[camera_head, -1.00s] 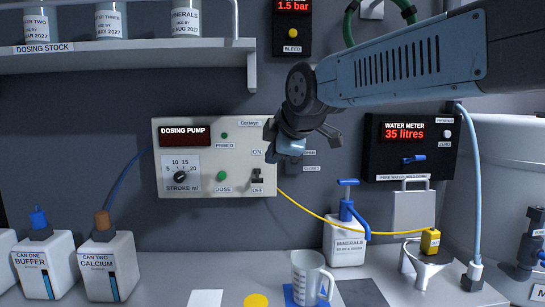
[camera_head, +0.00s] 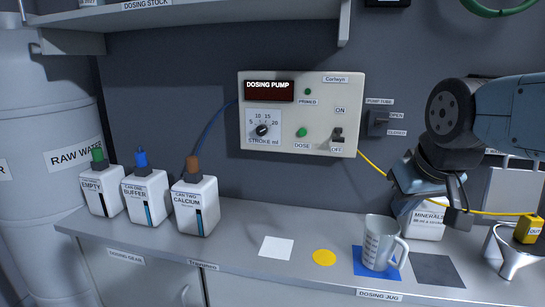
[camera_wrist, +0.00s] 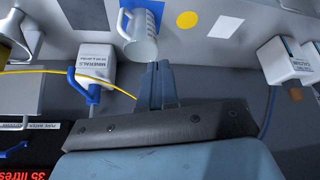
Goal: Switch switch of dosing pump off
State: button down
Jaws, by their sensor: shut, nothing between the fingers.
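The dosing pump (camera_head: 298,112) is a cream panel on the back wall with a dark red display, a stroke knob and green buttons. Its switch (camera_head: 338,134) is at the panel's lower right, between the ON and OFF labels. The lever is too small for me to tell its position surely. My gripper (camera_head: 457,215) is to the right of the panel and lower, clear of the switch, in front of the minerals can (camera_head: 427,225). In the wrist view my gripper (camera_wrist: 161,66) has its fingers together and empty. The switch is not visible there.
A pump tube switch (camera_head: 378,123) is on the wall right of the panel. A measuring jug (camera_head: 380,243) stands on a blue square below. Cans, including the calcium can (camera_head: 195,207), are at the left. A yellow tube (camera_head: 375,166) runs rightwards from the pump. The shelf (camera_head: 200,12) overhangs above.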

aim_at(338, 139)
jog(key=z, duration=1.15)
jog(key=k, duration=1.85)
jog(key=u, duration=0.75)
jog(key=i, duration=1.05)
jog(key=z, duration=0.05)
